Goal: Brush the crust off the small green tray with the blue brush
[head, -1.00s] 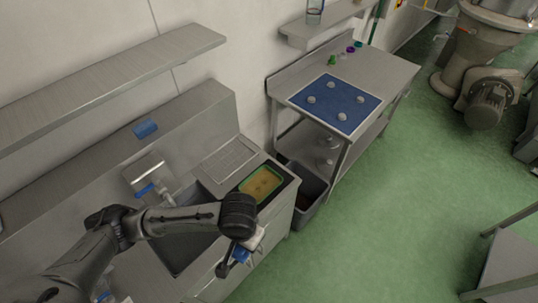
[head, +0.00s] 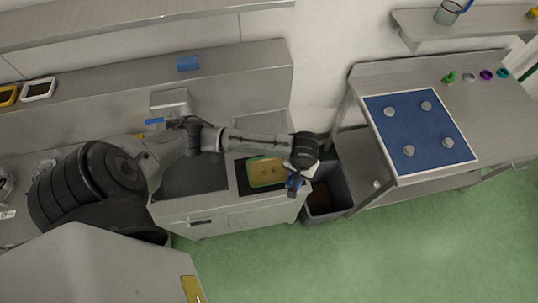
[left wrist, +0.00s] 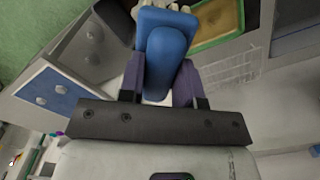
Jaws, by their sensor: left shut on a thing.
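The small green tray (head: 252,182) lies on a dark panel at the right end of the sink counter. A yellow-brown crust with darker spots (head: 267,170) covers its floor. My left gripper (head: 294,181) is just right of the tray, by the counter's right end. It is shut on the blue brush (left wrist: 166,50), whose block fills the space between the dark fingers in the left wrist view. Pale bristles show at the brush's far side. Part of the tray (left wrist: 218,38) shows beyond the brush, apart from it. My right gripper is not in view.
A grey bin (head: 341,190) stands on the floor beside the counter's right end. Left of the tray is a sink basin (head: 190,178). A steel table (head: 500,115) with a blue mat (head: 432,128) and several round pieces stands further right.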

